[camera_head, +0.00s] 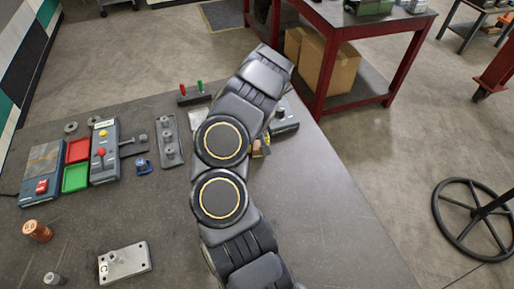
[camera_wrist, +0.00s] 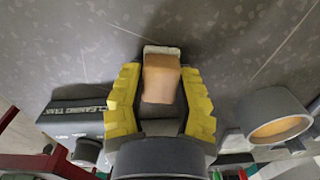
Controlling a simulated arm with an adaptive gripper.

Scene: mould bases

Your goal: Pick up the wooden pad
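The wooden pad is a small tan block with a pale end. In the wrist view the wooden pad (camera_wrist: 160,77) lies between the two yellow fingers of my gripper (camera_wrist: 160,82). Both fingertips come very close to its sides; I cannot tell whether they press on it or stand just apart. In the head view the wooden pad (camera_head: 266,149) shows only as a small tan patch right of my dark arm, and a bit of yellow finger shows beside it. The arm hides most of the gripper there.
A dark box marked "cleaning tank" (camera_wrist: 85,116) stands left of the gripper in the wrist view; a grey cup-like part (camera_wrist: 268,118) is at right. In the head view, red (camera_head: 78,150) and green (camera_head: 76,177) trays lie left. The table's right front (camera_head: 340,230) is clear.

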